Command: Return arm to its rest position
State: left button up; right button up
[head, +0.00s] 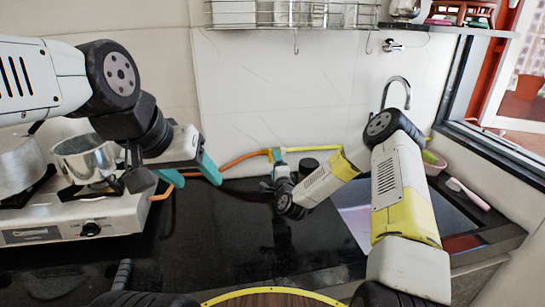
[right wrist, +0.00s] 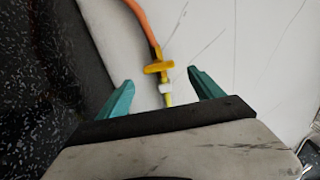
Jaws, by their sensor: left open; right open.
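My left gripper (head: 190,172) is at the left in the head view, with its teal fingers apart and nothing between them. It hangs beside the right end of the gas stove. My right arm comes in from the right and bends back over the dark counter. My right gripper (head: 272,168) is near the back wall, partly hidden behind its own wrist. In the right wrist view, its two teal fingers (right wrist: 162,92) are spread and empty. An orange hose with a yellow valve (right wrist: 159,67) shows beyond and between them; I cannot tell how far away it is.
A gas stove (head: 80,222) with metal pots (head: 86,160) stands at the left. The dark counter (head: 210,235) is clear in the middle. A sink with a tap (head: 398,82) is at the right, below a window. A wire rack (head: 290,14) hangs above.

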jog(key=shift+s+d, duration=0.2)
jog(key=shift+s, duration=0.8)
notch_tip(320, 180, up, 9)
jog(key=s+n+g+y, duration=0.2)
jog(key=s+n+g, duration=0.15)
jog(key=n, duration=0.45)
jog(key=s+d+r+n+g+h, duration=0.2)
jog(key=s+d+r+n+g, duration=0.25)
jog(key=s+r, duration=0.5)
jog(key=s+d+r+n+g, duration=0.1)
jog(key=s+d, duration=0.3)
jog(key=s, duration=1)
jog(key=s+d+r+n+g+h, duration=0.1)
jog(key=s+d+r+n+g, duration=0.1)
jog(key=s, duration=1.2)
notch_tip(320, 180, up, 3)
jog(key=shift+s+d+f+n, duration=0.15)
jog(key=shift+s+d+n, duration=0.35)
jog(key=shift+d, duration=0.45)
jog(key=shift+w, duration=0.1)
